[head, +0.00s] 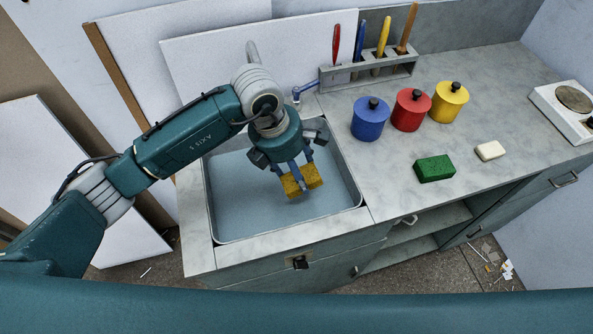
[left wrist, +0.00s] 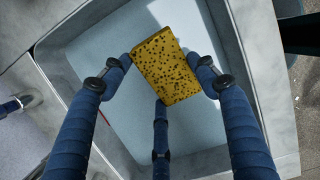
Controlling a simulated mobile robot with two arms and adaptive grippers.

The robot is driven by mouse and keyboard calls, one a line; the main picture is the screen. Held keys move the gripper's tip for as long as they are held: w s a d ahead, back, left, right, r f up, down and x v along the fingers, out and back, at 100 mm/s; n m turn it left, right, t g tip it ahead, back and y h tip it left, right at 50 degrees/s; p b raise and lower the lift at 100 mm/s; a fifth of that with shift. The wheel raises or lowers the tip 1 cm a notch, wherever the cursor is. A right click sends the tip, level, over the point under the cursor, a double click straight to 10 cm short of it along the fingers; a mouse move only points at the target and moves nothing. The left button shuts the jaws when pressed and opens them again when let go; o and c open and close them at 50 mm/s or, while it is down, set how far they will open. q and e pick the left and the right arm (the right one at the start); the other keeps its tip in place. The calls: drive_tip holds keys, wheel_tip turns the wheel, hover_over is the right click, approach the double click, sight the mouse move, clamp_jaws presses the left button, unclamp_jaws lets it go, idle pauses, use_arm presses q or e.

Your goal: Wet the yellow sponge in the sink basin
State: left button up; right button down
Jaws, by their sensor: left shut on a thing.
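The yellow sponge (head: 301,181) is held over the sink basin (head: 230,220) in the head view. It also shows in the left wrist view (left wrist: 168,66), porous and dark-spotted, with blue fingers against its sides. My left gripper (head: 295,172) is shut on it, pointing down inside the basin's outline. The basin has pale blue content or floor; I cannot tell whether the sponge touches it. My right gripper is not in view.
Blue (head: 370,120), red (head: 410,112) and yellow (head: 449,103) lidded pots stand on the counter at right. A green sponge (head: 434,169) and white block (head: 490,151) lie in front. A rack (head: 366,72) holds tools at the back. A hotplate (head: 570,108) sits at far right.

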use_arm(q)
drive_tip(key=shift+d+p+v, duration=0.2)
drive_tip(key=shift+p+v, duration=0.25)
drive_tip(key=shift+v, duration=0.5)
drive_tip(key=shift+d+p+v, duration=0.25)
drive_tip(key=shift+p+v, duration=0.15)
drive_tip(key=shift+v, duration=0.55)
drive_tip(key=shift+w+r, duration=0.1)
drive_tip(key=shift+r, duration=0.15)
drive_tip(key=shift+d+p+v, duration=0.2)
drive_tip(key=shift+p+v, duration=0.2)
drive_tip(key=shift+v, duration=0.5)
drive_tip(key=shift+d+p+v, duration=0.2)
drive_tip(key=shift+p+v, duration=0.2)
drive_tip(key=shift+v, duration=0.55)
drive_tip(key=shift+w+r, duration=0.1)
drive_tip(key=shift+w+r, duration=0.1)
